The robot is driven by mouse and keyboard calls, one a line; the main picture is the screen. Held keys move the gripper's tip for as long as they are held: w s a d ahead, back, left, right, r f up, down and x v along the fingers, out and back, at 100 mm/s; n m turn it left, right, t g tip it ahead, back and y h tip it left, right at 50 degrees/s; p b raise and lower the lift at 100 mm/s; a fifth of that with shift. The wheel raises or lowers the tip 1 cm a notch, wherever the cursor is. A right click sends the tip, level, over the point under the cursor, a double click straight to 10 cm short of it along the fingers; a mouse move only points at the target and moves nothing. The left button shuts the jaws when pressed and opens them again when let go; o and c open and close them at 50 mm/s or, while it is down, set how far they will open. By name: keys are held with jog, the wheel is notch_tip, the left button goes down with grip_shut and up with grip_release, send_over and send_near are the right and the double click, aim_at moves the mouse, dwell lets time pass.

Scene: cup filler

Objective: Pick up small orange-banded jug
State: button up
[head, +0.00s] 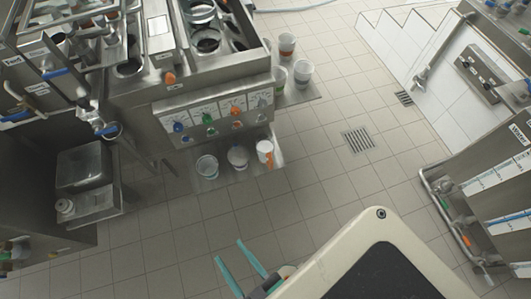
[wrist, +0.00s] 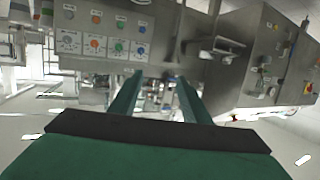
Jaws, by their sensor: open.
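In the head view a small white jug with orange on its side (head: 265,151) stands at the right end of the low shelf under the knob panel. Another white cup with an orange-red band (head: 287,44) stands on the ledge further back; I cannot tell for sure which is the named jug. My gripper (head: 228,250) is over the floor in front of the machine, its two teal fingers apart and empty, clear of the jugs. In the wrist view the open fingers (wrist: 155,80) point toward the machine; no jug is clear there.
A clear cup (head: 207,167) and a white cup (head: 238,157) share the low shelf. The knob panel (head: 222,112) overhangs it. More cups (head: 303,73) stand on the right ledge. A water cabinet (head: 490,195) stands at right. Tiled floor (head: 330,175) between is free.

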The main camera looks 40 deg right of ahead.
jog(key=o, duration=0.5)
jog(key=shift+w+f, duration=0.2)
jog(key=shift+f, duration=0.15)
jog(key=o, duration=0.5)
jog(key=w+d+f+m+h, duration=0.2)
jog(key=w+f, duration=0.3)
jog(key=f, duration=0.4)
jog(key=shift+d+m+t+h, duration=0.3)
jog(key=shift+d+h, duration=0.05)
jog(key=shift+h, duration=0.15)
jog(key=m+g+h, duration=0.3)
jog(key=m+h, duration=0.3)
jog(key=h, duration=0.3)
send_near(265, 145)
jog(key=f, duration=0.1)
jog(key=x, duration=0.5)
jog(key=shift+w+a, duration=0.25)
jog(key=shift+a, duration=0.05)
jog(key=x, duration=0.4)
jog(key=shift+s+d+r, duration=0.1)
jog(key=shift+d+r, duration=0.25)
jog(key=shift+d, duration=0.05)
jog(key=shift+w+d, duration=0.35)
jog(key=shift+d, duration=0.05)
jog(key=shift+a, duration=0.15)
